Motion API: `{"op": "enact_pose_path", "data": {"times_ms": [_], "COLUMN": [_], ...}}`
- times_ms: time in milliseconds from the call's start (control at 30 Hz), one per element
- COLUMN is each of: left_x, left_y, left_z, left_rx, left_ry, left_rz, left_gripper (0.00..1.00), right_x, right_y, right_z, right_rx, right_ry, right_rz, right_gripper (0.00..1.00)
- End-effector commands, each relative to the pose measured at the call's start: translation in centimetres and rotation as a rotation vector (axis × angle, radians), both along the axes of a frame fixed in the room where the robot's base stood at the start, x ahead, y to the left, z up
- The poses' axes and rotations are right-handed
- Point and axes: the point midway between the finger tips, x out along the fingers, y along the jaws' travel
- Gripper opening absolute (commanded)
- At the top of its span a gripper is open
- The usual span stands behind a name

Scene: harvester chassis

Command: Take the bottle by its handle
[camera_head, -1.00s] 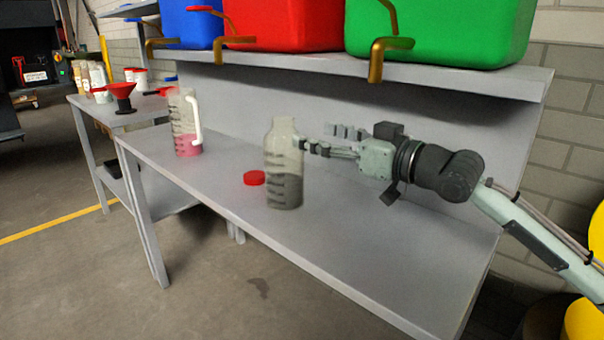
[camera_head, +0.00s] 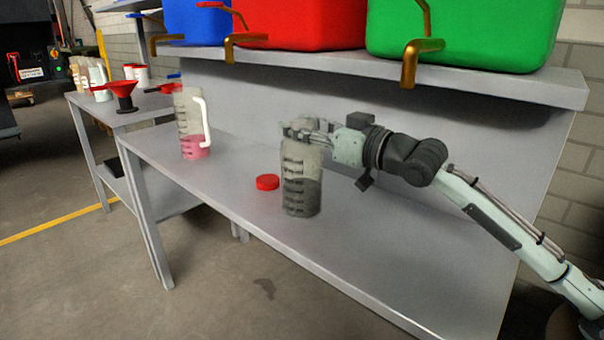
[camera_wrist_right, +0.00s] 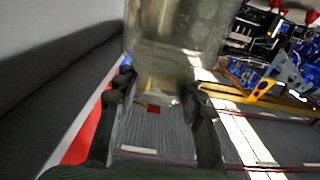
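A clear bottle with dark grey contents (camera_head: 302,190) and no visible handle stands upright on the grey bench. My right gripper (camera_head: 302,128) is at its neck and hides its top. In the right wrist view, the fingers of my right gripper (camera_wrist_right: 162,88) are spread, with the clear bottle (camera_wrist_right: 172,45) at and between their tips; I cannot see firm contact. A second clear bottle with pink liquid (camera_head: 193,148) and a white handle (camera_head: 204,120) stands further left, apart from the gripper. My left gripper is not in view.
A red cap (camera_head: 267,182) lies just left of the grey-filled bottle. A shelf (camera_head: 480,83) with blue, red and green bins overhangs the bench (camera_head: 370,255) behind. The bench front and right are clear.

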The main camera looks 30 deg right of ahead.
Motion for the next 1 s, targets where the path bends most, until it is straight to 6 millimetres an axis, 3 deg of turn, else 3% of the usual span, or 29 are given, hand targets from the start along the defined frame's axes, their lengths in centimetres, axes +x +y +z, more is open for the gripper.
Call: {"op": "enact_pose_path", "data": {"times_ms": [33, 200, 567, 667, 833, 1000], "left_x": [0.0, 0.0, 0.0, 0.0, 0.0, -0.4], "left_y": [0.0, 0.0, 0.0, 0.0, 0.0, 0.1], "left_z": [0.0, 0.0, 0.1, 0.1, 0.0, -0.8], "left_rx": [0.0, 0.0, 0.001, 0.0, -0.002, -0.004], "left_ry": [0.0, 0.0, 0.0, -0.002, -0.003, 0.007], "left_rz": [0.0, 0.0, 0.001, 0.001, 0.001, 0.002], "left_gripper": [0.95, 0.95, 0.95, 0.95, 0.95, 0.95], "right_x": [0.0, 0.0, 0.0, 0.0, 0.0, -2.0], "right_y": [0.0, 0.0, 0.0, 0.0, 0.0, 3.4], "right_z": [-0.1, -0.2, 0.3, 1.2, 4.4, 6.6], "right_rx": [0.0, 0.0, -0.001, -0.002, -0.005, -0.001], "right_ry": [0.003, 0.004, 0.002, 0.0, -0.005, -0.006], "right_rz": [0.0, 0.0, 0.0, 0.0, -0.001, 0.006], "right_gripper": [0.21, 0.0, 0.0, 0.0, 0.0, 0.0]}}
